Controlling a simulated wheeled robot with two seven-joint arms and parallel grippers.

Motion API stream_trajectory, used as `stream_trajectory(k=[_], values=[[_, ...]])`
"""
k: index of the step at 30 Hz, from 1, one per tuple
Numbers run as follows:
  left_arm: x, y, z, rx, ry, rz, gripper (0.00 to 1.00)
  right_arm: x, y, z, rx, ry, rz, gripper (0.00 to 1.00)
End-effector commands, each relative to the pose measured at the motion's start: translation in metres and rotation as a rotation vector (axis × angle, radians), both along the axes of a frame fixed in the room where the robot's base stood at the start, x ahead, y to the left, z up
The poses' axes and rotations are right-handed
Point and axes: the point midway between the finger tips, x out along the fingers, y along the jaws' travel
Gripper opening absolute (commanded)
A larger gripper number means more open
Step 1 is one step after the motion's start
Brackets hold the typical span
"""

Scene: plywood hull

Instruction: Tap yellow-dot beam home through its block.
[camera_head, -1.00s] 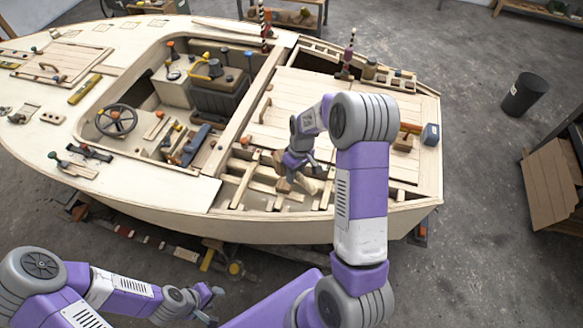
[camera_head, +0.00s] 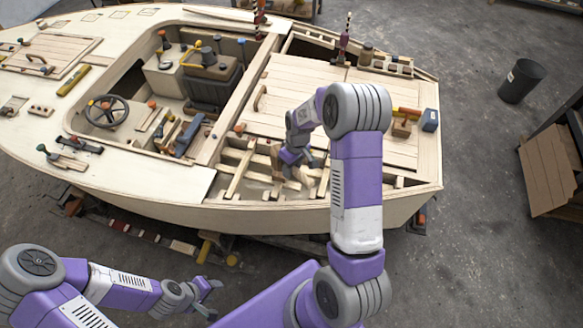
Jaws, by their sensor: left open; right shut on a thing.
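My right gripper (camera_head: 300,168) is low over the open bay in the hull's side deck. It is shut on a small wooden thing, mostly hidden by the fingers; I cannot tell what it is. Pale wooden beams (camera_head: 239,172) cross the bay to the left of the gripper. I cannot make out a yellow dot on any of them, nor tell which block belongs to which beam. My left gripper (camera_head: 210,294) is open and empty, low in front of the hull and away from the bay.
The plywood hull (camera_head: 130,180) fills the middle of the view. A slatted deck panel (camera_head: 300,98) lies behind the bay, with a blue-ended tool (camera_head: 430,120) at its right. A steering wheel (camera_head: 107,112) stands in the cockpit. A black bin (camera_head: 521,80) stands on the floor at right.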

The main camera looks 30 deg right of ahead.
Motion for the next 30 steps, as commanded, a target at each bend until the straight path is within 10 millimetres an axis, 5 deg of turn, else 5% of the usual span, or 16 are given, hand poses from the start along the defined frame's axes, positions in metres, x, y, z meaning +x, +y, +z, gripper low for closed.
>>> stream_trajectory(k=[7,15,30], values=[[0.0,0.0,-0.006,0.0,0.0,0.0,0.43,0.0,0.0,-0.007,0.0,-0.001,0.0,0.0],[0.0,0.0,-0.046,0.0,0.0,0.0,0.43,0.0,0.0,-0.057,0.0,0.0,0.001,0.0],[0.0,0.0,-0.003,0.0,0.0,0.0,0.43,0.001,0.0,0.002,0.0,-0.002,0.0,0.0]])
